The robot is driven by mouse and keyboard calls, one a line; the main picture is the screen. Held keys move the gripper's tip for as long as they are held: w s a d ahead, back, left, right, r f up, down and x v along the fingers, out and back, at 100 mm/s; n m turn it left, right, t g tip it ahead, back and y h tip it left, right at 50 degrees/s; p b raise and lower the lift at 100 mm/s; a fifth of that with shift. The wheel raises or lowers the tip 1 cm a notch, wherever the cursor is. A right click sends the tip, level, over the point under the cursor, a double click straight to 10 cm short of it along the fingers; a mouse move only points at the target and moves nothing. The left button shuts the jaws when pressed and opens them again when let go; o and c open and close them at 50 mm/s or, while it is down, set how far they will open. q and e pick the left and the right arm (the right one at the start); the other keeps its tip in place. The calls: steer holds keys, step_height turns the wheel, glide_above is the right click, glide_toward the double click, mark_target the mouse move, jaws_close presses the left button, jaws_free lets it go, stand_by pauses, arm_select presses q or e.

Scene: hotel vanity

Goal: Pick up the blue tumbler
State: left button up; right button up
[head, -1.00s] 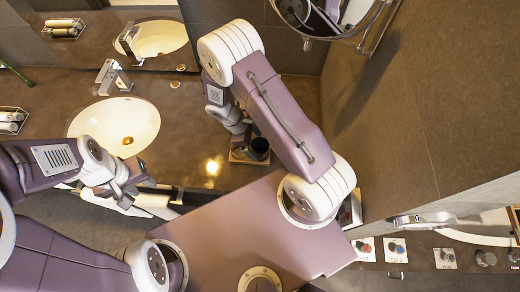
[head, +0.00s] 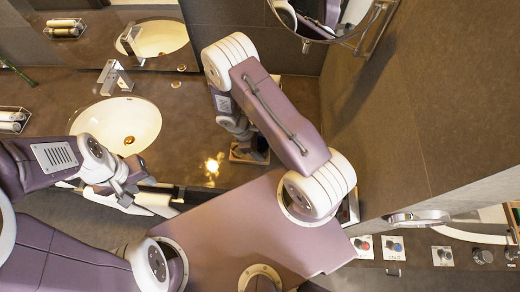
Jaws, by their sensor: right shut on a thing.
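The dark blue tumbler (head: 262,144) is small and partly hidden beside my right gripper (head: 250,143), below the forearm. It stands at or just over a small tan tray (head: 236,157) on the brown counter. My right gripper is shut on the tumbler; whether the tumbler is clear of the tray cannot be told. My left gripper (head: 128,192) is near the counter's front edge at the left, away from the tumbler. Its fingers are too small and overlapped to tell open from shut.
A white oval sink (head: 117,118) with a chrome faucet (head: 113,76) is left of the tray. A rack of rolled towels (head: 13,119) is at the far left. A round mirror (head: 325,14) hangs from the right wall. The counter between sink and tray is clear.

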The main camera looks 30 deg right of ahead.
mark_target(260, 146)
steer(key=shift+r, duration=0.1)
steer(key=shift+r, duration=0.3)
steer(key=r, duration=0.1)
steer(key=r+b, duration=0.1)
steer(key=r, duration=0.1)
steer(key=shift+s+a+r, duration=0.2)
steer(key=shift+s+r, duration=0.05)
steer(key=shift+s, duration=0.05)
steer(key=s+a+r+b, duration=0.2)
steer(key=s+a+r, duration=0.2)
steer(key=s, duration=0.6)
step_height(260, 146, up, 3)
steer(key=shift+f, duration=0.15)
